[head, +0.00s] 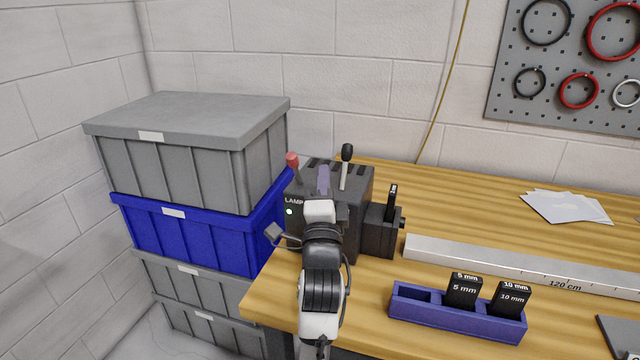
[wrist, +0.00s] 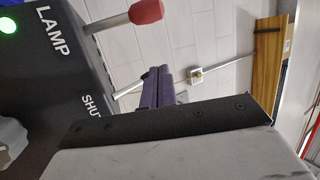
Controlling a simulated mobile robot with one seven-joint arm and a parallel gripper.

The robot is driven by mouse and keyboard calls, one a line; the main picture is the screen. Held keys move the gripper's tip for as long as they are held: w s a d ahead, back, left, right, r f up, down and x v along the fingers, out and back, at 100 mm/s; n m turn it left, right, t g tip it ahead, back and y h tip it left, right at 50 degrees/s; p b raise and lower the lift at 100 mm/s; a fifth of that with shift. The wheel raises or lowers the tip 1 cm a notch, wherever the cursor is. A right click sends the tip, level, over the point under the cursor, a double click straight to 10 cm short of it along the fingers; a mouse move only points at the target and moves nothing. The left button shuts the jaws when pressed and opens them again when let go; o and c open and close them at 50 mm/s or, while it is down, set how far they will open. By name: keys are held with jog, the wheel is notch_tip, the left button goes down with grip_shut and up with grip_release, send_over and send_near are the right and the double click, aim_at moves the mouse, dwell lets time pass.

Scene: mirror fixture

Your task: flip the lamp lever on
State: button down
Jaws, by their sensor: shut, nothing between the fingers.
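The lamp lever (head: 294,164) has a red knob and rises from the left side of a dark control box (head: 357,182). Its red knob also shows at the top of the wrist view (wrist: 146,11). The word LAMP and a lit green light stand on the box face near it. My gripper (head: 323,180) is shut and empty, with its purple fingers just right of the lamp lever, apart from the knob. The fingers also show in the wrist view (wrist: 164,88). My wrist hides part of the box front.
A second lever (head: 346,168) with a black knob stands close right of my fingers; a partly hidden label beginning SHU shows in the wrist view. Stacked crates (head: 190,150) stand left. A purple block holder (head: 455,323) and a metal ruler (head: 520,267) lie right on the bench.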

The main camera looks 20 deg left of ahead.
aim_at(298, 162)
jog(key=p+x, duration=0.1)
jog(key=x, duration=0.3)
jog(key=shift+r, duration=0.3)
jog(key=a, duration=0.1)
jog(key=a+f+p, duration=0.1)
jog(key=shift+s+a, duration=0.3)
jog(key=shift+s, duration=0.05)
jog(key=shift+s+a+f, duration=0.15)
jog(key=shift+s+a, duration=0.1)
jog(key=shift+a, duration=0.25)
jog(key=shift+f, duration=0.1)
jog(key=b, duration=0.3)
jog(key=s+f+t+b, duration=0.1)
jog(key=b, duration=0.2)
jog(key=shift+a+f+n+y, duration=0.15)
jog(key=shift+a+n+y, duration=0.15)
jog(key=shift+n+y, duration=0.1)
jog(key=shift+s+b, duration=0.2)
jog(key=shift+b, duration=0.35)
jog(key=shift+a, duration=0.15)
jog(key=shift+s, duration=0.1)
